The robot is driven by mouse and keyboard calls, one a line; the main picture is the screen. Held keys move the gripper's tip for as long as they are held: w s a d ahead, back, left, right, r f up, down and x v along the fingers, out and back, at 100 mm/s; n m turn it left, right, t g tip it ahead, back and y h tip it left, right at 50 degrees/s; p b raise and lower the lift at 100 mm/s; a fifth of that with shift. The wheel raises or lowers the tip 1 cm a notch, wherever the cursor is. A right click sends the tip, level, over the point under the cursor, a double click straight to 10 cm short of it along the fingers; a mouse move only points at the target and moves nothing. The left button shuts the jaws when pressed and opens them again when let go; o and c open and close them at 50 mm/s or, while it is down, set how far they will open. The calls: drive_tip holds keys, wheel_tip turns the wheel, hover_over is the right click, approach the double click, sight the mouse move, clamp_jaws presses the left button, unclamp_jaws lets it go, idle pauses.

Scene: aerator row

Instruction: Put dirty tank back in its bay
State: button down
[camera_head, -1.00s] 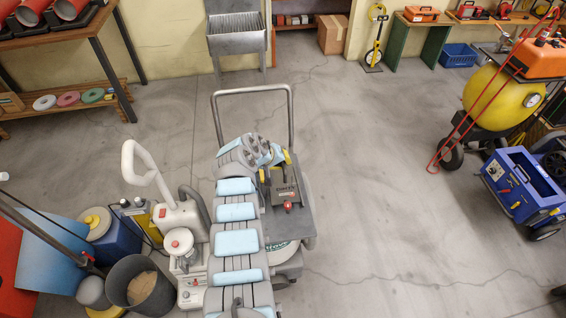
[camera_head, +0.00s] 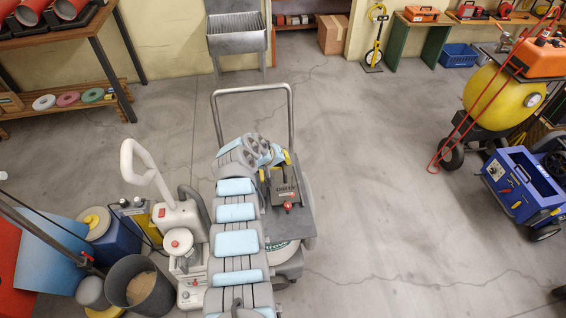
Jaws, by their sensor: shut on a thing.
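A dark grey tank (camera_head: 285,191) with a lettered label and a small red knob on its front shows just right of my arm's end, in the middle of the view. I take it to be the dirty tank. My gripper (camera_head: 276,167), with yellow showing at its sides, is at the tank's back edge and shut on it. My grey, blue-padded arm covers the tank's left side and part of the gripper. The tank is over a grey platform (camera_head: 304,226) on a wheeled machine with a tubular handle (camera_head: 251,91). I cannot tell whether it rests there. No bay is clearly visible.
A pale grey cleaning machine (camera_head: 182,222) and a dark bucket (camera_head: 138,285) stand close on the left. A blue cart (camera_head: 522,184) and a yellow tank (camera_head: 490,97) stand at the right. A metal sink (camera_head: 237,36) is behind. The floor right of centre is clear.

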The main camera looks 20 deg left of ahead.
drive_tip(key=shift+f+b, duration=0.55)
drive_tip(key=shift+f, duration=0.1)
drive_tip(key=c, duration=1.1)
unclamp_jaws()
drive_tip(key=shift+c, duration=0.2)
drive_tip(key=shift+s+a+r, duration=0.1)
drive_tip(key=shift+a+r, duration=0.05)
drive_tip(key=shift+r, duration=0.2)
drive_tip(key=shift+v, duration=1.7)
drive_tip(key=v, duration=0.7)
drive_tip(key=shift+s+r, duration=0.25)
drive_tip(key=shift+s, duration=0.05)
drive_tip(key=shift+a, duration=0.1)
